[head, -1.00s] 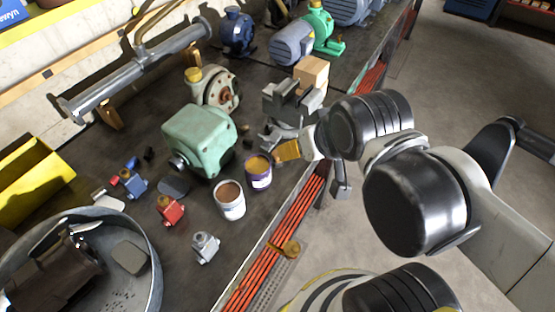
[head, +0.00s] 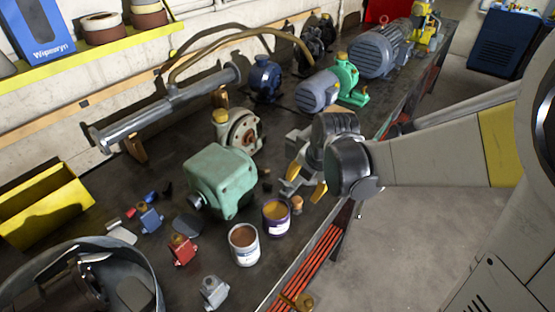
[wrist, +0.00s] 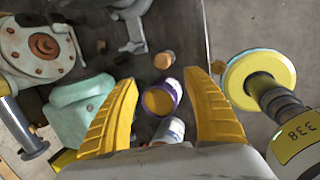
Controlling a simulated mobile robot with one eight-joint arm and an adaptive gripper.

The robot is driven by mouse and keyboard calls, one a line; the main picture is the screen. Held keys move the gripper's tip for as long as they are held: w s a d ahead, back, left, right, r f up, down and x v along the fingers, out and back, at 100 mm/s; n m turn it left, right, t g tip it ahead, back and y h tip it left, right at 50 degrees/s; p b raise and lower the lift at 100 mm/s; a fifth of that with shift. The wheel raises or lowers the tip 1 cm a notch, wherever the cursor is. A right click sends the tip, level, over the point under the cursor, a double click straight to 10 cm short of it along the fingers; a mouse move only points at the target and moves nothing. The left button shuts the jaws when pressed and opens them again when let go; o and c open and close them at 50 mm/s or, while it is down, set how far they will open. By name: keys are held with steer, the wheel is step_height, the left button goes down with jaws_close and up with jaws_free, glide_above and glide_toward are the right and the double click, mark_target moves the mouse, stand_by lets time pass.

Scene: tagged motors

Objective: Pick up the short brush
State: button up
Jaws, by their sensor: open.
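No object in these frames is clearly a brush. A small tan, wood-coloured piece (head: 297,204) stands on the dark bench beside the purple can (head: 277,218); I cannot tell whether it is the short brush. It also shows in the wrist view (wrist: 164,61), just beyond the purple can (wrist: 160,97). My gripper (head: 306,187) is above the bench near this piece, with its yellow fingers pointing down. In the wrist view my gripper (wrist: 160,78) is open and empty, with the purple can and the tan piece seen between its fingers.
A white can (head: 244,246) stands beside the purple one. A green gearbox (head: 220,178) stands left of the cans, and a grey vise (head: 297,150) is close behind my gripper. Small motors and a round metal tub (head: 150,262) fill the near left. The bench edge is close on the right.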

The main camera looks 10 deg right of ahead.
mark_target(298, 201)
steer(key=shift+n, duration=0.3)
steer(key=b+x, duration=0.2)
steer(key=x, duration=0.4)
steer(key=b+x, duration=0.2)
steer(key=x, duration=0.3)
steer(key=shift+s+d+f, duration=0.1)
steer(key=shift+d+f, duration=0.15)
steer(key=shift+r, duration=0.1)
jaws_close()
